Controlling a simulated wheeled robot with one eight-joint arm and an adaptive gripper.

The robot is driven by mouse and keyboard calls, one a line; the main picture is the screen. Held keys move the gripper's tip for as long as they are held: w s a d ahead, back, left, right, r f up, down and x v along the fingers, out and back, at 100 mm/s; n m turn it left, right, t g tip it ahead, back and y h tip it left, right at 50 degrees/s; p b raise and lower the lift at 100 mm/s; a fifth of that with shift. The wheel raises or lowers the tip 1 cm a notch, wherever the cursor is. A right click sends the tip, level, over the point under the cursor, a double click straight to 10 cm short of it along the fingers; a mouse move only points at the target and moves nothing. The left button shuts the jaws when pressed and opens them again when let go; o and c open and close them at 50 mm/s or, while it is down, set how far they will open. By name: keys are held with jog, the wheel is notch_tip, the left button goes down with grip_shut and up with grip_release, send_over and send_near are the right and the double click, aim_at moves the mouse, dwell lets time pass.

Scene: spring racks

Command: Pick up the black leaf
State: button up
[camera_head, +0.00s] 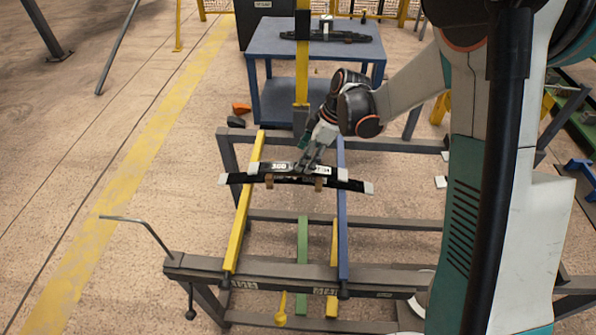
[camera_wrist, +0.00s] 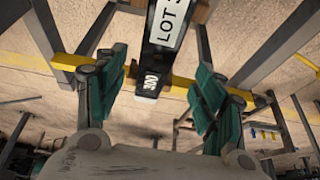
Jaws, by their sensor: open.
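The black leaf (camera_head: 292,180) is a long, slightly bowed dark bar with pale ends and white labels. It lies across a yellow rail (camera_head: 243,215) and a blue rail (camera_head: 342,225) of the rack. My gripper (camera_head: 314,160) is at the leaf, right of its middle. In the wrist view the leaf (camera_wrist: 154,62), with a white label, stands between the two spread green fingers of my gripper (camera_wrist: 158,78), with gaps at both sides. The gripper holds nothing. The leaf's part behind the gripper is hidden in the head view.
A blue table (camera_head: 275,42) behind the rack bears another dark leaf (camera_head: 340,37). A yellow post (camera_head: 302,60) stands just behind my gripper. The rack's grey front beam (camera_head: 290,276) runs nearer to me. Open floor lies to the left.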

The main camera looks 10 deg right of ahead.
jog(key=b+x, duration=0.1)
jog(key=x, duration=0.1)
jog(key=b+x, duration=0.1)
jog(key=x, duration=0.2)
jog(key=shift+w+f, duration=0.1)
jog(key=shift+w, duration=0.15)
jog(key=c, duration=1.3)
